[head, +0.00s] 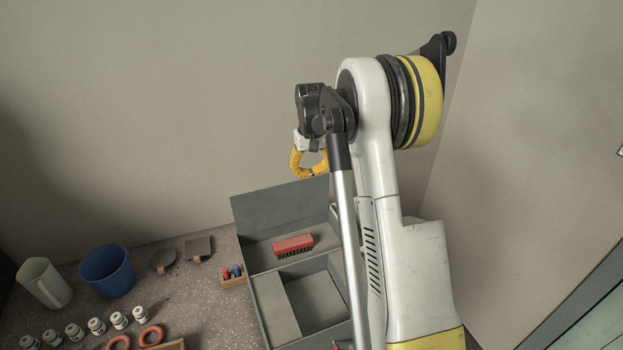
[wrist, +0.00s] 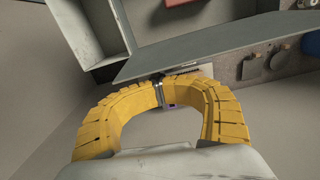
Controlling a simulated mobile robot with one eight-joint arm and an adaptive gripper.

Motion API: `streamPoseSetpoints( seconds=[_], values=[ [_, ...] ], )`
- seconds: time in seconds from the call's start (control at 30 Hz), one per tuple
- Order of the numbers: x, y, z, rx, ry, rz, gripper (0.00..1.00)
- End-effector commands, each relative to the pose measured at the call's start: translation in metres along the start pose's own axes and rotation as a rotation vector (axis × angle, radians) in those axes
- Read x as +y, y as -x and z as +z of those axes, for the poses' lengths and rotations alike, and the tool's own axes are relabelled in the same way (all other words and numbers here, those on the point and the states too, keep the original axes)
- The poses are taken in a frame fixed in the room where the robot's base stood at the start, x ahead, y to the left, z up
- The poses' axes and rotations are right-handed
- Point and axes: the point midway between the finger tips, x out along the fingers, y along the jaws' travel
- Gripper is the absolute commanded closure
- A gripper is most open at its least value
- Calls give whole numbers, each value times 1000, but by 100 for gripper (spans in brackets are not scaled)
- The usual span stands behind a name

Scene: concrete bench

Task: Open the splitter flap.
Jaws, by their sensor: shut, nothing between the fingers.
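A grey divided box stands on the bench with a flat grey flap (head: 281,208) raised along its back side, tilted up from the box. In the wrist view the flap (wrist: 215,47) crosses the picture just beyond my fingers. My gripper (head: 312,176) has yellow segmented fingers and is at the flap's upper edge, towards its right end. In the wrist view the fingertips (wrist: 158,90) meet, with nothing between them. They are very close to the flap's edge; whether they touch it I cannot tell.
A red brush (head: 293,244) lies in the box's back compartment. The front right compartment (head: 318,296) looks empty. Walls are behind and right.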

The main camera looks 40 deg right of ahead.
Motion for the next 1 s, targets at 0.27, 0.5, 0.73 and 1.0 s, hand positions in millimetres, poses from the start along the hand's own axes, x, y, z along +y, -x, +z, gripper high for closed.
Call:
streamPoseSetpoints(
  seconds=[0.27, 0.5, 0.73, 1.0],
  values=[
    [1, -2, 0, -1, -1, 1, 100],
    [1, -2, 0, -1, 0, 1, 57],
    [0, -1, 0, -1, 0, 0, 57],
    [0, 30, 0, -1, 0, 0, 57]
  ],
)
